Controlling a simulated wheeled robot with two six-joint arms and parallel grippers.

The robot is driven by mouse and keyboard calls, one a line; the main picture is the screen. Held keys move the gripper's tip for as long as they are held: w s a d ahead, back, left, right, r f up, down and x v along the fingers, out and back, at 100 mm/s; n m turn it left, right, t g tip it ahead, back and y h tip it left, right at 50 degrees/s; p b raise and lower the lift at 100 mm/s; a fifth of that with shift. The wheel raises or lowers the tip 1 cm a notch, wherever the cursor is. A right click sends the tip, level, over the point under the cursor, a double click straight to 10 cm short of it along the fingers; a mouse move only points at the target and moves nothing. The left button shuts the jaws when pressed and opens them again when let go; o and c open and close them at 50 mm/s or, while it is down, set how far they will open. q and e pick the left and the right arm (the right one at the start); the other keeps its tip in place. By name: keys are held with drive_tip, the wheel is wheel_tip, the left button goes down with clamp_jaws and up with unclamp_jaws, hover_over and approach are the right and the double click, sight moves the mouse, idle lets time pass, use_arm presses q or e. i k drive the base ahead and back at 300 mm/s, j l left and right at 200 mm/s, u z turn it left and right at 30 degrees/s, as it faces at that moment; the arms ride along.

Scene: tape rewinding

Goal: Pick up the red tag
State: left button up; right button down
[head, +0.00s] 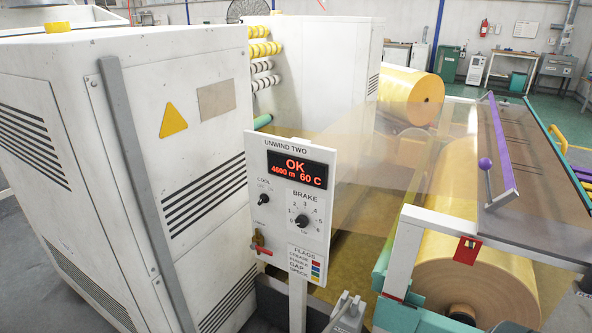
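A small red tag (467,250) with a pale mark on it hangs on the white crossbar in front of the large tan roll at the lower right. A second small red piece (262,251) sticks out beside a brass-coloured fitting (258,238) at the lower left of the control panel. I cannot tell whether this piece is a tag or a handle. Neither of my grippers shows in the head view.
The control panel (290,200) reads "UNWIND TWO" and stands on a post in the middle. A white cabinet (70,150) fills the left. A tan roll (478,285) sits behind the white crossbar (500,248). A purple bar (498,140) lies over the right-hand table.

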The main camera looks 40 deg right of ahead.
sight(464, 254)
drive_tip(key=k+l+z, duration=0.1)
drive_tip(key=z, duration=2.15)
